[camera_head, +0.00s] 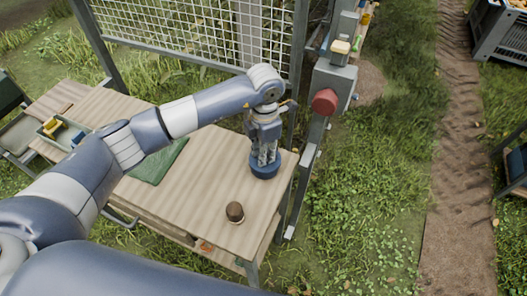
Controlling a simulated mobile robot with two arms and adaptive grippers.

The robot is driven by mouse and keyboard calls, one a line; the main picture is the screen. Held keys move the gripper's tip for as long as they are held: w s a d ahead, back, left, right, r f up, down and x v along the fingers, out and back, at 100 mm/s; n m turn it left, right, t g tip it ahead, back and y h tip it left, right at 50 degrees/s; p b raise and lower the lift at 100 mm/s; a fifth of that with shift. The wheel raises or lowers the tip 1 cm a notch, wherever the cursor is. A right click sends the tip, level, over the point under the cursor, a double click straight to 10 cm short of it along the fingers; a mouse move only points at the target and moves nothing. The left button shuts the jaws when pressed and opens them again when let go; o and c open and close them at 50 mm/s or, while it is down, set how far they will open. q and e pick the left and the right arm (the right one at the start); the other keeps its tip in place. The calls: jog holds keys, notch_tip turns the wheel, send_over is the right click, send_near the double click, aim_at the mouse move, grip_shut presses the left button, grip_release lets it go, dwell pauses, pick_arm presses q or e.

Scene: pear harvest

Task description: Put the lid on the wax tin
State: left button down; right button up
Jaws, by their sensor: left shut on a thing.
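My left gripper (265,158) points straight down over the right part of the wooden table and is shut on a blue round lid (265,171). The lid looks level, and the finger ends cover its middle. The wax tin does not show apart from the blue round shape; I cannot tell whether it is under the lid, or whether the lid touches it. My right gripper is not in view.
A small brown round object (235,212) stands near the front right corner of the wooden table (200,196). A green mat (160,163) and a tray (63,137) with yellow and blue items lie to the left. A grey post with a red knob (325,102) rises beside the table's right edge.

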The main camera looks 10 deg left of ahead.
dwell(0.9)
pick_arm(q)
jog(key=shift+f+b, duration=0.6)
jog(key=shift+b, duration=0.2)
jog(key=c, duration=1.7)
grip_release()
jog(key=shift+r, duration=0.1)
